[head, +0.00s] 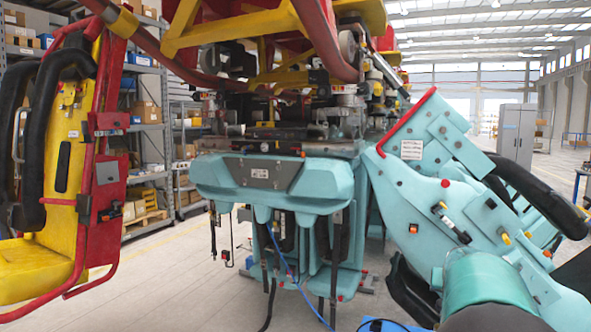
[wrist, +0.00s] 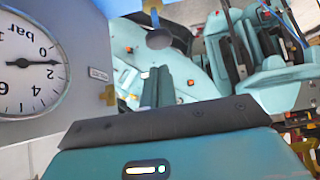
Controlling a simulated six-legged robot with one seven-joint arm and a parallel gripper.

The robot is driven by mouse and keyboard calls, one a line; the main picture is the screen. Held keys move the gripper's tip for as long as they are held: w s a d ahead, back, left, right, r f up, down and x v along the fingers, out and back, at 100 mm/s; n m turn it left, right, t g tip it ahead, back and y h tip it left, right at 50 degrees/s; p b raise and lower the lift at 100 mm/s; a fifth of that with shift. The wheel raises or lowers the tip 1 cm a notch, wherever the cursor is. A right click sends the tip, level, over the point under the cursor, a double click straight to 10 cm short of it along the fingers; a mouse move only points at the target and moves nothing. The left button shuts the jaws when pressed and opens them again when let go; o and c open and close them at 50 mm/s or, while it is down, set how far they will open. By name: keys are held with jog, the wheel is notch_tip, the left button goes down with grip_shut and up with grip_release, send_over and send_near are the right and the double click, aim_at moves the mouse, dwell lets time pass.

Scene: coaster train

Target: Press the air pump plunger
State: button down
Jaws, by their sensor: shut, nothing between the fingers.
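In the wrist view, a dark round knob (wrist: 158,38) on a thin metal rod looks like the pump plunger. It shows just beyond the tips of my gripper (wrist: 157,72). The two teal fingers are close together with nothing between them. I cannot tell whether the tips touch the knob; they look apart from it. In the head view the plunger and my gripper cannot be made out.
The teal coaster car (head: 275,180) stands in the middle of the head view. A large teal seat or restraint part (head: 430,200) is at the right. A red and yellow seat (head: 60,190) is at the left. A thin blue hose (head: 290,270) hangs down. Shelves (head: 145,110) stand behind.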

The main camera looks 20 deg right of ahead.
dwell(0.4)
notch_tip(320, 180, up, 5)
jog(key=shift+s+a+r, duration=0.1)
jog(key=x, duration=1)
jog(key=shift+d+f, duration=0.2)
jog(key=shift+f, duration=0.05)
notch_tip(320, 180, down, 2)
jog(key=shift+s+a+f, duration=0.1)
jog(key=shift+a+f, duration=0.05)
jog(key=shift+f, duration=0.6)
